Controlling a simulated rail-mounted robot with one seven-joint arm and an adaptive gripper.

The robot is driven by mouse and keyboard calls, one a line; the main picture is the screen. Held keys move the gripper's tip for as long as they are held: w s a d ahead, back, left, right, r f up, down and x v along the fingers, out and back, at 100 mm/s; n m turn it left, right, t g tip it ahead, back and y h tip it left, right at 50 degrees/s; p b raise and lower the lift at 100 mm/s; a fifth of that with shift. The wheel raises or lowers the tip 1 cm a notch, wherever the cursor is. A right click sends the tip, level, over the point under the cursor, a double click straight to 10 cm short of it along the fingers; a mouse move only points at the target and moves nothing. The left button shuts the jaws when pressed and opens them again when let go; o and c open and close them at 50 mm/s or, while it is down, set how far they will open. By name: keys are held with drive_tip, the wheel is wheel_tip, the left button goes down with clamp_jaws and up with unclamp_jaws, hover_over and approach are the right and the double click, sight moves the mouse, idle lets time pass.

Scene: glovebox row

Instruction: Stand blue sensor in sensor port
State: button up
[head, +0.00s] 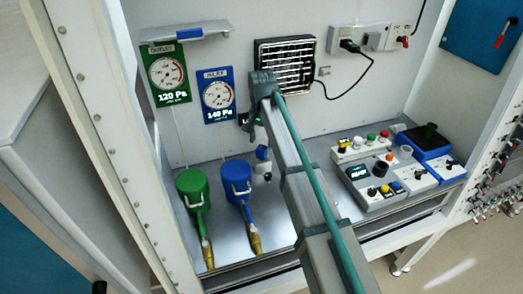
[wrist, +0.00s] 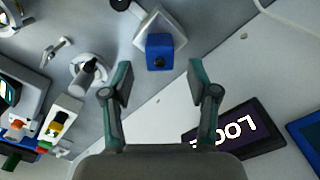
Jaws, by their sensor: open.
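The blue sensor (wrist: 160,52) shows in the wrist view as a small blue block with a dark round spot, set against a pale square body (wrist: 150,25). It also shows in the head view (head: 262,152), low in front of the back wall. My gripper (wrist: 160,75) is open and empty, with the blue block centred between and just beyond its fingertips, apart from them. In the head view my gripper (head: 250,125) hangs above the sensor. A white ring with a grey cylinder (wrist: 88,70) lies left of the fingers; I cannot tell if it is the sensor port.
Green (head: 192,188) and blue (head: 236,180) canisters with brass nozzles stand left of the sensor. A dark LOOP sign (wrist: 240,128) is close to my right finger. Button boxes (head: 385,180) stand at right. Some bare metal floor shows between the canisters and the sensor.

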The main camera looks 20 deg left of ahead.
wheel_tip(320, 180, up, 6)
drive_tip(key=b, duration=0.1)
drive_tip(key=shift+r, duration=0.1)
idle(0.4)
